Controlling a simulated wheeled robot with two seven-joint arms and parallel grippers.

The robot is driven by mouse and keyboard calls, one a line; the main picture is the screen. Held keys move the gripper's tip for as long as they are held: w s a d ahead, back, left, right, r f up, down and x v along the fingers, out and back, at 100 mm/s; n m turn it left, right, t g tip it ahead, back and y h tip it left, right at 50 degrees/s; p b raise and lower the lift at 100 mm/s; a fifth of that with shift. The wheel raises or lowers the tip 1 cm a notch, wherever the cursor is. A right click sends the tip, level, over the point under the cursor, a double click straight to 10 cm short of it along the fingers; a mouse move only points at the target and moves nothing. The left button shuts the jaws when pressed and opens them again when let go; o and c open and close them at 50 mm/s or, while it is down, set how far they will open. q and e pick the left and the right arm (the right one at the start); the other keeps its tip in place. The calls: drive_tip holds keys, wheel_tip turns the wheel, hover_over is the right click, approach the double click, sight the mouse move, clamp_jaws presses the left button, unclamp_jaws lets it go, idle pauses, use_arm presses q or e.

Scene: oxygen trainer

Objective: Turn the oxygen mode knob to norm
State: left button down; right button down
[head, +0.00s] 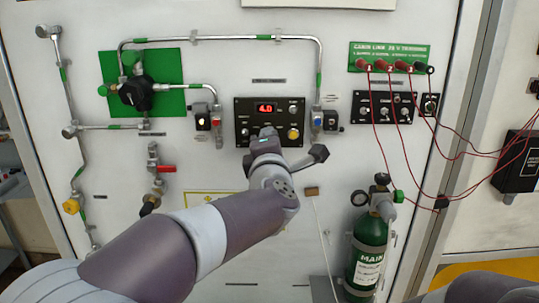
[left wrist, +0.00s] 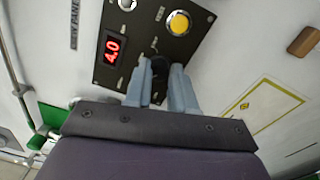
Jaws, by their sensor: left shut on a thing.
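The black oxygen panel (head: 242,117) is on the white wall in the middle of the head view, with a red display (head: 265,108) reading 4.0 and a yellow button (head: 293,134). My left gripper (head: 266,132) reaches the panel's lower middle and hides the knob there. In the left wrist view the panel (left wrist: 190,45) is at the top, and my left gripper's two fingers (left wrist: 162,76) are shut on a dark knob (left wrist: 158,64). The knob is mostly hidden between the fingers, so its setting and the small labels cannot be read. My right gripper is not seen.
Pipes and a green plate (head: 172,65) are at the left. A red-handled valve (head: 166,169) is below them. Red cables (head: 440,125) hang at the right from a green strip (head: 390,50). A green cylinder (head: 368,255) stands at lower right.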

use_arm(q)
drive_tip(key=shift+n+b, duration=0.5)
drive_tip(key=shift+n, duration=0.2)
drive_tip(key=c, duration=0.9)
unclamp_jaws()
drive_tip(key=shift+c, duration=0.2)
drive_tip(key=s+b, duration=0.1)
drive_tip(key=s, duration=1.1)
drive_tip(key=shift+s+f, duration=0.2)
drive_tip(key=shift+s, duration=0.15)
